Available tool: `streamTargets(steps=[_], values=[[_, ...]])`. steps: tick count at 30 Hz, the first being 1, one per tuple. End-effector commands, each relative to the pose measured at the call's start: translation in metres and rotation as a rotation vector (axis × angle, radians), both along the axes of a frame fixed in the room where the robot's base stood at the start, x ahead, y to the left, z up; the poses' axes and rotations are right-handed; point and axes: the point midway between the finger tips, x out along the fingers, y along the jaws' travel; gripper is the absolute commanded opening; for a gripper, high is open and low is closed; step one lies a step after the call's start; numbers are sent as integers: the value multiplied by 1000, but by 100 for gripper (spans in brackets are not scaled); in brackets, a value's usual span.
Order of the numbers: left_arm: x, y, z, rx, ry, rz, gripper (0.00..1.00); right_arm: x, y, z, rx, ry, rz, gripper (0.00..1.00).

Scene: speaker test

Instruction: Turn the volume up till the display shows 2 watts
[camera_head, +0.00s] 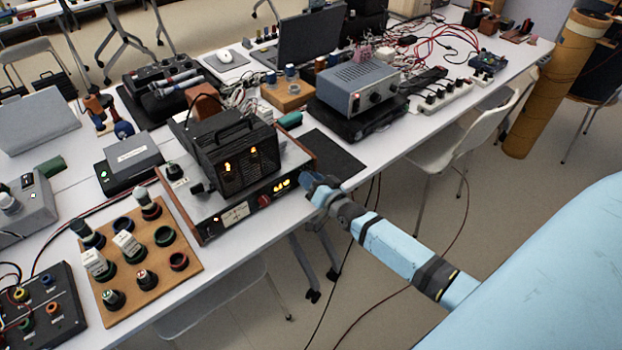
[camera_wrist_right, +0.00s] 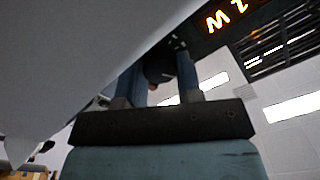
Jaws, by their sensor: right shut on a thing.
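In the wrist view the display (camera_wrist_right: 232,14) glows orange, tilted and cut by the frame's top; a W shows, but I cannot surely read the digit. My right gripper (camera_head: 309,184) is at the right end of the front panel. In the wrist view its blue fingers (camera_wrist_right: 158,72) are shut on a dark round knob (camera_wrist_right: 160,68), mostly hidden. My left gripper is not in view.
A black box with a handle (camera_head: 228,150) and lit orange spots stands on the amplifier. A wooden board with several knobs (camera_head: 180,285) lies to its left. A dark mat (camera_head: 335,155) and a grey-blue device (camera_head: 358,85) are behind.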

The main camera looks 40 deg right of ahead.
Motion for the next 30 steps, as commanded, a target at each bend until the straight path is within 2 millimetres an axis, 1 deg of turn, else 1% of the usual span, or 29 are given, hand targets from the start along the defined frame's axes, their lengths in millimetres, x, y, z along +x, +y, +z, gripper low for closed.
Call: streamTargets(steps=[9, 10, 13, 23, 26, 29, 30], values=[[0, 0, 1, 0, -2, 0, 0, 0, 0, 0, 0, 0, 0, 9], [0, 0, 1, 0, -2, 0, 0, 0, 0, 0, 0, 0, 0, 35], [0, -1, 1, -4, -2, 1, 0, 0, 0, 0, 0, 0, 0, 58], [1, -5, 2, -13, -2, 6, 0, -2, 0, 0, -1, 1, 1, 58], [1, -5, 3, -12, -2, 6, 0, -12, -1, -1, -1, 2, 0, 58], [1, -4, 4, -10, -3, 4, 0, -29, -2, -1, -1, 3, 1, 58], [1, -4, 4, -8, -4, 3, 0, -38, -3, -1, -1, 4, 1, 58]])
